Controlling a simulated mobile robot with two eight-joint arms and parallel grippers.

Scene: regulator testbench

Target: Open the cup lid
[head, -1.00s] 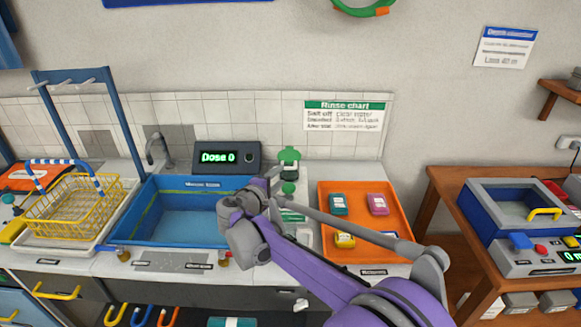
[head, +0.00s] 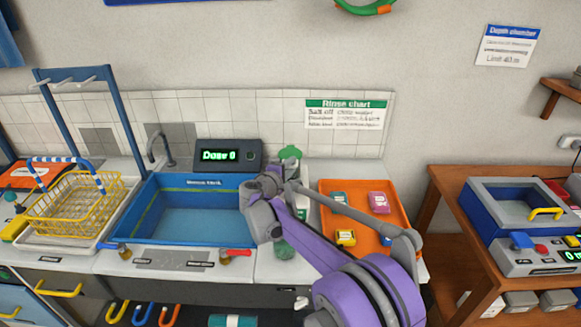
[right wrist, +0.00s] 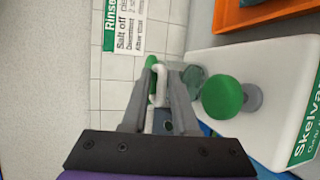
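In the head view, a green top part (head: 290,153) shows behind my right gripper (head: 289,171), right of the dose display; I take it for the cup lid, but cannot tell for sure. Much of what is below it is hidden by my wrist. In the right wrist view, my right gripper (right wrist: 161,72) has its fingers apart, with a pale loop (right wrist: 160,85) between them and a green piece (right wrist: 152,62) by the tips. I cannot tell if the fingers touch the loop. A round green knob (right wrist: 222,98) is right of the fingers. My left gripper is not in view.
A blue sink (head: 190,222) lies left of my right gripper. An orange tray (head: 375,252) with small boxes is at its right. The dose display (head: 228,156) stands behind the sink. A white block with a green label (right wrist: 304,140) is close by in the right wrist view.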

